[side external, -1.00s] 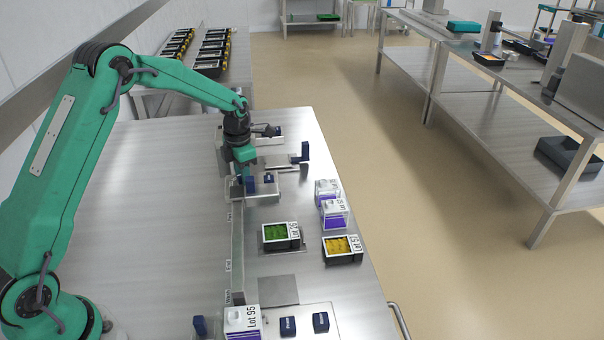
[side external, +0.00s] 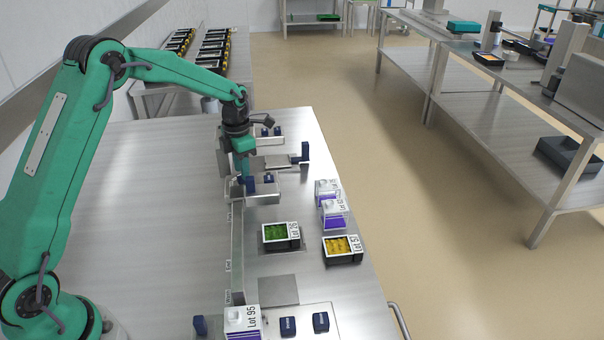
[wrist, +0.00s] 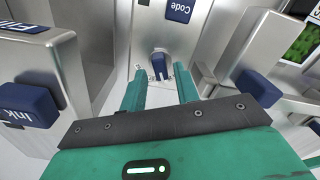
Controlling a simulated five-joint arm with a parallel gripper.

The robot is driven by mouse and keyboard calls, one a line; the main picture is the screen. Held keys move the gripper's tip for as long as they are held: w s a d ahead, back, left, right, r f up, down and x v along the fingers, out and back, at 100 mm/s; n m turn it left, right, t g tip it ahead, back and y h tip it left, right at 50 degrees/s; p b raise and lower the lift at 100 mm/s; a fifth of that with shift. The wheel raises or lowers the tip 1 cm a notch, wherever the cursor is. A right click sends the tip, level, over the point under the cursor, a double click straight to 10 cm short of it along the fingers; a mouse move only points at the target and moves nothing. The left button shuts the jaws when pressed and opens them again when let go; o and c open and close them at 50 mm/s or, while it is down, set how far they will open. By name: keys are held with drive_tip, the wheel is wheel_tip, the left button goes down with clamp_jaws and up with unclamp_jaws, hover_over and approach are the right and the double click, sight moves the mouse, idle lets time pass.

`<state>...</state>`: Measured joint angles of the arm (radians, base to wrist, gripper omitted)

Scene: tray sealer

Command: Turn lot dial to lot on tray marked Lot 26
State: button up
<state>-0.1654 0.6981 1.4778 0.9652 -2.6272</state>
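My gripper (side external: 243,180) points down over the machine's back end. In the wrist view (wrist: 159,78) its two green fingers are apart. A small blue knob (wrist: 159,64) shows between and just beyond the fingertips, with a visible gap on both sides; I cannot read a label on it or tell whether it is the lot dial. The tray marked Lot 26 (side external: 295,231) has green contents and lies on the machine's bed in the side view. Its code also faces the camera there. The setting of the knob is too small to read.
Blue blocks marked Ink (wrist: 28,104) and Code (wrist: 180,10) stand close to the fingers. A tray with yellow contents (side external: 345,260) and purple-white packs (side external: 334,214) lie right of the bed. A Lot 95 pack (side external: 243,320) sits at the front. The table's left is clear.

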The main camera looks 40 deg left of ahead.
drive_tip(key=shift+r, duration=2.15)
drive_tip(key=shift+s+d+r+m, duration=0.1)
drive_tip(key=shift+s+r+m, duration=0.1)
drive_tip(key=shift+r+m, duration=0.15)
drive_tip(key=s+d+r+m+t, duration=0.3)
drive_tip(key=s+d+r+m, duration=0.2)
drive_tip(key=s+r+m, duration=0.95)
drive_tip(key=s+d+m+t, duration=0.1)
drive_tip(key=s+m, duration=0.7)
drive_tip(key=s+d+m+t, duration=0.1)
drive_tip(key=s+d+m, duration=0.1)
drive_tip(key=s+m, duration=0.5)
drive_tip(key=shift+s+d+f+m+t, duration=0.3)
drive_tip(key=shift+s+f+m, duration=0.05)
drive_tip(key=shift+m, duration=0.55)
drive_tip(key=shift+w, duration=0.1)
